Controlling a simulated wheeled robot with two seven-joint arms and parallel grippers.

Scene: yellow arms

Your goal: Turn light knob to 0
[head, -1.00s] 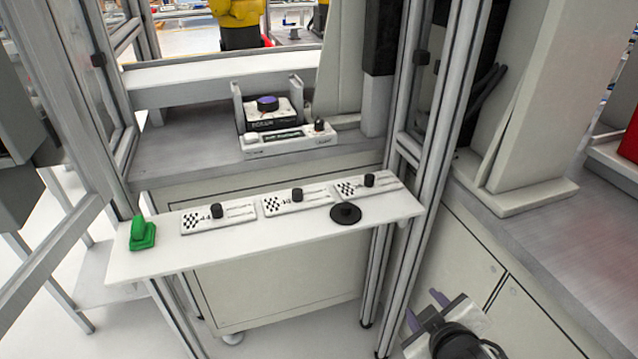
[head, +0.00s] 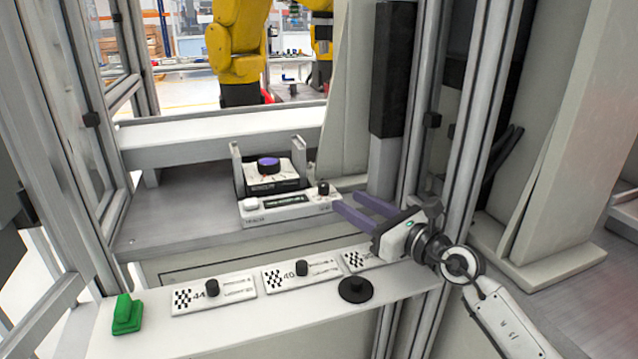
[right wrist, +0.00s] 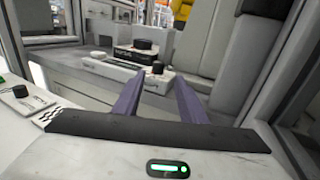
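A white control unit (head: 290,210) sits on the grey bench and has a small black knob (head: 323,188) at its right end. Behind it is a box with a larger round dark knob with a purple top (head: 268,165). I cannot tell which is the light knob, and the knob settings are too small to read. My right gripper (head: 350,201) is open and empty, its two purple fingers apart, just right of and in front of the unit. In the right wrist view the small black knob (right wrist: 157,68) shows beyond and between the fingertips (right wrist: 157,80), apart from them. My left gripper is not in view.
A white shelf (head: 240,330) in front carries several labelled plates with black knobs, a black round disc (head: 356,289) and a green piece (head: 127,313). A metal frame post (head: 462,130) stands just right of my right gripper. Yellow robot arms (head: 236,45) stand behind.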

